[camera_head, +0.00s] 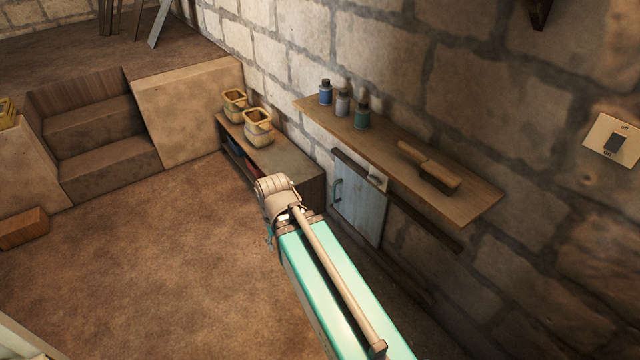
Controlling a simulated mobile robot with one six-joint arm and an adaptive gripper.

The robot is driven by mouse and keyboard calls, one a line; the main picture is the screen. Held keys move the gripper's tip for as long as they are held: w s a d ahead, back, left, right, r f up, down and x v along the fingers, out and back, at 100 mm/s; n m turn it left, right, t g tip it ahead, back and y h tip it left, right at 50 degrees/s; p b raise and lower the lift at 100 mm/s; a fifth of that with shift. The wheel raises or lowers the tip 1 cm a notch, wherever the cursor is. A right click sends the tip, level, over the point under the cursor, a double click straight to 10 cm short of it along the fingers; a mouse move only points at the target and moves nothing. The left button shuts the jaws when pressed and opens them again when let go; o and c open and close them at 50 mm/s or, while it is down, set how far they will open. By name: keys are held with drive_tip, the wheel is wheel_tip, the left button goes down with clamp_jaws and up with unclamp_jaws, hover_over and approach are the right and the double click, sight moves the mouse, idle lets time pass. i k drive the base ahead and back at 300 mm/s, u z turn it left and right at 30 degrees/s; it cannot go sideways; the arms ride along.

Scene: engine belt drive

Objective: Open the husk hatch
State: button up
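A pale blue-grey panel (358,212), which looks like the hatch, is set low on the stone wall under the wooden shelf. A dark teal handle (337,191) is on its left side. The panel looks shut, with no open gap showing. My turquoise arm reaches up from the bottom of the picture and ends in a beige joint left of the panel. My gripper cannot be made out; it seems hidden behind or below the arm. I cannot tell its distance from the handle.
The wall shelf (395,150) holds small bottles (343,104) and a wooden brush (430,167). A low cabinet (285,161) bears two yellowish pots (257,127). Steps (98,130) and a wooden block (22,229) are at left. A wall switch (614,141) is at right.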

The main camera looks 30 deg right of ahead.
sight(362, 205)
drive_tip(key=z, duration=0.25)
drive_tip(key=i, duration=0.9)
drive_tip(key=z, duration=0.65)
